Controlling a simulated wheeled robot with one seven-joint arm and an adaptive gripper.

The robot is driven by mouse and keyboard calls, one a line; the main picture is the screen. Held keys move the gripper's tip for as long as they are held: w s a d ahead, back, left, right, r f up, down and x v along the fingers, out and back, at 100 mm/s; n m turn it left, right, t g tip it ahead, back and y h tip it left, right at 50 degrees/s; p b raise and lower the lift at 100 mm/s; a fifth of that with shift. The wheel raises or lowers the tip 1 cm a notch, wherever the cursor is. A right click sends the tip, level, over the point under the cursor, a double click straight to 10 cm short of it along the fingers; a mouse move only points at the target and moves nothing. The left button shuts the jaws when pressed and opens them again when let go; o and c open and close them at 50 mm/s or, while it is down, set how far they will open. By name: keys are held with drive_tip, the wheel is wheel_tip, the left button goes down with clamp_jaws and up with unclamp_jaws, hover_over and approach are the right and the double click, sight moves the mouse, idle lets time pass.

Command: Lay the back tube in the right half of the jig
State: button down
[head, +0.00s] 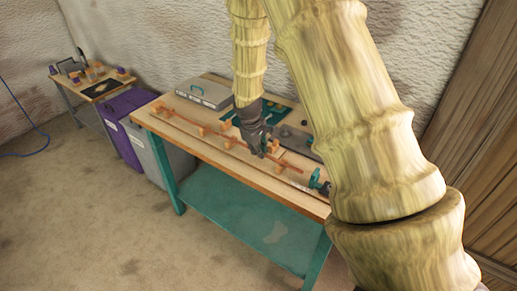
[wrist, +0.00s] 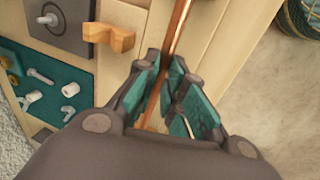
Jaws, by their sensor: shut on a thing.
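My gripper (head: 262,148) is over the workbench, low near the orange wooden blocks. In the wrist view its teal-padded fingers (wrist: 168,105) are closed around a thin copper-coloured tube (wrist: 177,30). The tube runs away from between the fingers to the top of the picture. In the head view a long thin reddish tube (head: 290,167) shows to the right of the gripper, near the blocks. The jig appears as orange blocks (head: 203,130) along the bench; one block (wrist: 110,38) shows left of the tube in the wrist view. I cannot tell whether the held tube touches a block.
The bench (head: 183,120) carries a grey case (head: 204,93) at the back and a green clamp (head: 318,182) at the right end. A green mat (wrist: 38,85) holds loose bolts and nuts. Purple (head: 122,105) and grey (head: 160,160) bins stand left of the bench.

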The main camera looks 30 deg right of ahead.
drive_tip(key=shift+f, duration=0.2)
idle(0.5)
drive_tip(key=c, duration=1.4)
unclamp_jaws()
drive_tip(key=shift+r, duration=0.1)
drive_tip(key=shift+w+d+p+v, duration=0.1)
drive_tip(key=shift+d+p+v, duration=0.15)
drive_tip(key=shift+p+v, duration=0.75)
drive_tip(key=shift+w+d+p+v, duration=0.1)
drive_tip(key=shift+d+p+v, duration=0.15)
drive_tip(key=shift+p+v, duration=0.8)
drive_tip(key=shift+w+d+p+v, duration=0.1)
drive_tip(key=shift+d+p+v, duration=0.15)
drive_tip(key=shift+p+v, duration=0.75)
drive_tip(key=shift+r+b, duration=0.35)
drive_tip(key=shift+r, duration=0.05)
